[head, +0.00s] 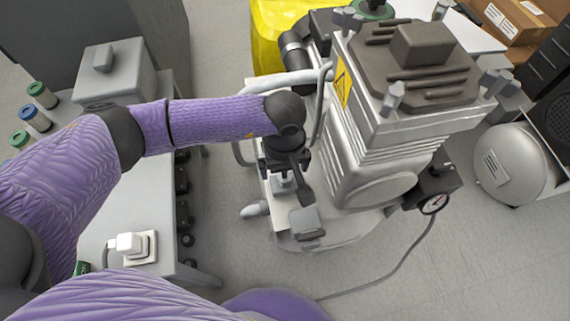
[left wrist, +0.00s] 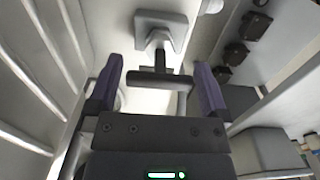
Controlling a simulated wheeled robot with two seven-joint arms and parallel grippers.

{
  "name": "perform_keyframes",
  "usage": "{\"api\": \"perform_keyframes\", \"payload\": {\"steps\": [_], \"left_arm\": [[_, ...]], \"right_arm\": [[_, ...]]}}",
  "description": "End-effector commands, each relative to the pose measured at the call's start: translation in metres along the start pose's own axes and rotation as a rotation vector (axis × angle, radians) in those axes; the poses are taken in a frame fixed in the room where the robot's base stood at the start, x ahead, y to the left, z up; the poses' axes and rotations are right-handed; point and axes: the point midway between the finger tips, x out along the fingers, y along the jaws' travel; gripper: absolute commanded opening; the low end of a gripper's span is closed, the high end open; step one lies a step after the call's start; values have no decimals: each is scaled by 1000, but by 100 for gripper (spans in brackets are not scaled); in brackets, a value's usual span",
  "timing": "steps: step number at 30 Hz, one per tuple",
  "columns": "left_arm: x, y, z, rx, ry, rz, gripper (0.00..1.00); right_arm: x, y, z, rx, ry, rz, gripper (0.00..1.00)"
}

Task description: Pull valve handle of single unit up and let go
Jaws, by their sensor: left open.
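The single unit (head: 375,150) is a compressor with a ribbed light grey body and a dark finned top, standing on the floor in the middle of the head view. My left gripper (head: 290,165) is low at its left side, pointing down. In the left wrist view, my left gripper (left wrist: 158,88) is open, with a purple finger on each side. A dark crossbar (left wrist: 160,78), apparently the valve handle, shows between the fingertips; contact cannot be told. Behind it, a short stem leads to a grey plate (left wrist: 160,28). In the head view, my gripper and forearm partly hide the valve area.
A grey bench (head: 120,205) with a white socket (head: 130,245) stands to the left. A pipe loop (head: 320,100) rises beside my wrist. A pressure gauge (head: 435,203) with a cable is at the unit's right. A silver tank (head: 508,165) stands at far right.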

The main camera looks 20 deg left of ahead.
Motion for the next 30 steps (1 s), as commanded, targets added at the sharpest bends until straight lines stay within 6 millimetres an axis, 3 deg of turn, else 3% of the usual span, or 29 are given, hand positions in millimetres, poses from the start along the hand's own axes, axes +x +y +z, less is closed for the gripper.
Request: {"api": "perform_keyframes", "payload": {"steps": [1,2,15,20,25,30], "left_arm": [[0,0,0,0,0,0,98],[0,0,0,0,0,0,92],[0,0,0,0,0,0,0],[-1,0,0,-1,0,0,0],[-20,0,-1,-1,4,3,0],[-18,0,0,-1,0,1,0]], "right_arm": [[0,0,-2,0,3,1,100],[0,0,-2,0,4,1,100],[0,-3,-4,2,7,-5,100],[-1,-4,-2,3,5,-7,100],[-14,-3,-3,4,20,-3,100],[-12,-3,-1,3,15,-4,100]]}}
